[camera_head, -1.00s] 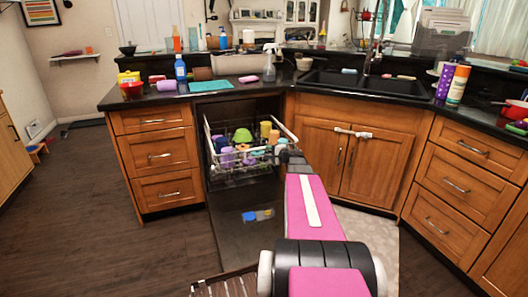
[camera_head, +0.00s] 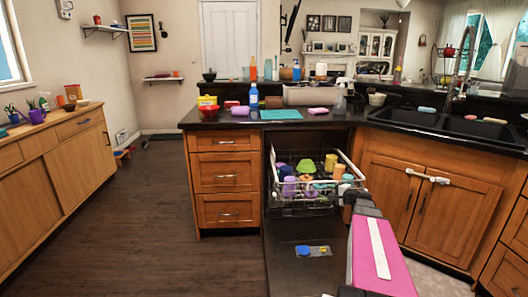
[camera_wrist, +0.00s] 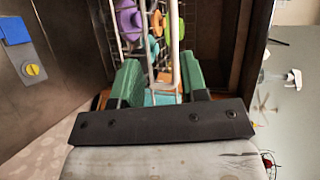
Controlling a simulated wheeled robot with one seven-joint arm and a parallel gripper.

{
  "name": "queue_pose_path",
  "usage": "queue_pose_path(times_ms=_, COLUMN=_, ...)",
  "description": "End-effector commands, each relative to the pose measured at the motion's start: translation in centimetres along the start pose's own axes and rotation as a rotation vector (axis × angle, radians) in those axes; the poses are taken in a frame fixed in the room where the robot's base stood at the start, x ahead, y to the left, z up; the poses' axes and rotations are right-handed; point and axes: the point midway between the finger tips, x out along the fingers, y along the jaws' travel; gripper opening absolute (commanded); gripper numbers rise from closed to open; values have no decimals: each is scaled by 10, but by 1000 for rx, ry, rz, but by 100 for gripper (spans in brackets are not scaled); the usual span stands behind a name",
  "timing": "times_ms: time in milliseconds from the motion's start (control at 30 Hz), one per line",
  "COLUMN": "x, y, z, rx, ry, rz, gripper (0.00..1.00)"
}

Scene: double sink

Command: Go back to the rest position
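My gripper (camera_wrist: 158,80) shows in the wrist view with its two green finger pads apart, so it is open. A white rack wire runs between the pads, and a small teal surface (camera_wrist: 162,98) shows between the fingers; I cannot tell what it is. In the camera_head view my arm reaches from the bottom right to the right side of the pulled-out dishwasher rack (camera_head: 302,209). The fingers are hidden there. The rack holds a green bowl (camera_head: 306,167) and several purple and yellow cups.
The open dishwasher door (camera_head: 300,275) lies low under my arm. The counter (camera_head: 230,119) with bottles and a teal mat (camera_head: 281,114) is behind, and the double sink (camera_head: 440,122) is right. A wooden cabinet (camera_head: 60,170) stands left. The floor (camera_head: 150,210) between is clear.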

Motion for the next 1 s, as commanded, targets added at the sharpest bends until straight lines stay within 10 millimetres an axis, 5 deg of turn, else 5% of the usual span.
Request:
queue_pose_path(times_ms=300, x=8, y=52, z=152, rx=-296, ry=-301, rz=358, gripper=40)
queue_pose_path(times_ms=600, x=-40, y=112, z=265, rx=-652, ry=-577, rz=796, gripper=40)
queue_pose_path(times_ms=800, x=-80, y=132, z=299, rx=-858, ry=-680, rz=1052, gripper=40)
queue_pose_path(times_ms=1000, x=-99, y=137, z=306, rx=-958, ry=-708, rz=1177, gripper=40)
